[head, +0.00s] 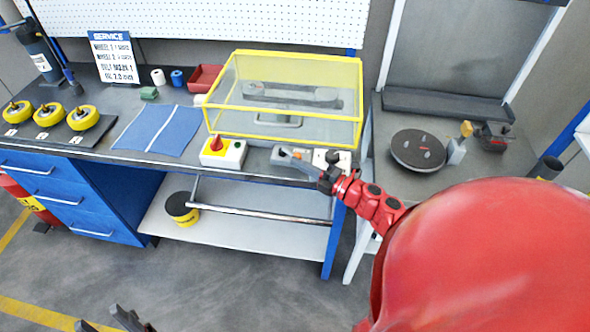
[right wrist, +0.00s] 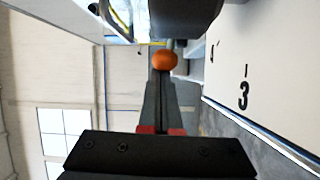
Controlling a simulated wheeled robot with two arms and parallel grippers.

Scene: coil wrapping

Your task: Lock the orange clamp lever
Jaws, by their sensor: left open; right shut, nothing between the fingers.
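The clamp lever's orange knob (right wrist: 165,60) shows in the right wrist view, right at the tips of my right gripper (right wrist: 163,76). The fingers are shut with nothing between them. Whether they touch the knob, I cannot tell. In the head view, my right gripper (head: 278,156) reaches left over the front edge of the middle bench, and a small orange spot shows beside its fingers. The rest of the lever and clamp is mostly hidden or too small to make out. My left gripper (head: 104,320) is open and empty at the bottom left, low over the floor.
A yellow-framed clear cover (head: 290,95) stands behind my right gripper. A round dark plate (head: 418,150) lies on the right bench.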

